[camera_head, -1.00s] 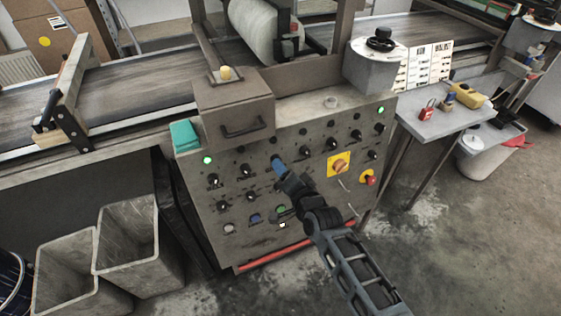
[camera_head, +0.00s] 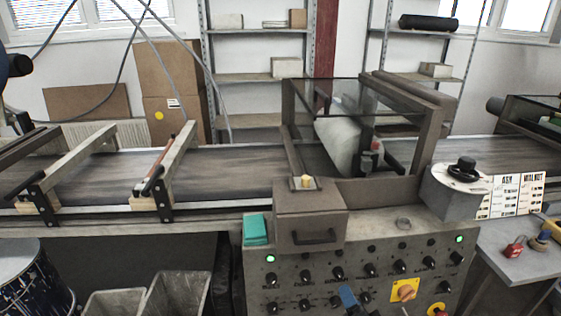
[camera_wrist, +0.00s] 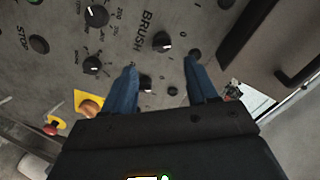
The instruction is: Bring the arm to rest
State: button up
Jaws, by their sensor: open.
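My gripper (camera_wrist: 162,86) shows in the wrist view with its two blue fingers apart and nothing between them. It faces the grey control panel (camera_wrist: 220,45), close to a black knob (camera_wrist: 162,42) near the word BRUSH. I cannot tell whether a finger touches the panel. In the head view only a blue part of my gripper (camera_head: 349,298) shows at the bottom edge, in front of the panel (camera_head: 375,250). The rest of my arm is below the picture.
The panel carries several knobs, a yellow-backed rotary switch (camera_head: 405,290) and a red button (camera_head: 437,309). Above it are a box with a handle (camera_head: 310,215) and the conveyor belt (camera_head: 230,175). A side table (camera_head: 520,257) stands right; bins (camera_head: 178,295) stand lower left.

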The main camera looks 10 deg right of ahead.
jog(key=s+d+r+n, duration=0.1)
jog(key=s+d+n, duration=0.15)
jog(key=s, duration=1.05)
jog(key=s+d+r+n, duration=0.15)
jog(key=s+n, duration=0.25)
jog(key=s, duration=0.8)
jog(key=s+a+r+n, duration=0.2)
jog(key=s+r, duration=0.7)
jog(key=s+a+r+n+b, duration=0.1)
jog(key=s+a+r+n, duration=0.1)
jog(key=s+r, duration=0.7)
jog(key=shift+s+a+n, duration=0.25)
jog(key=shift+s+n, duration=0.2)
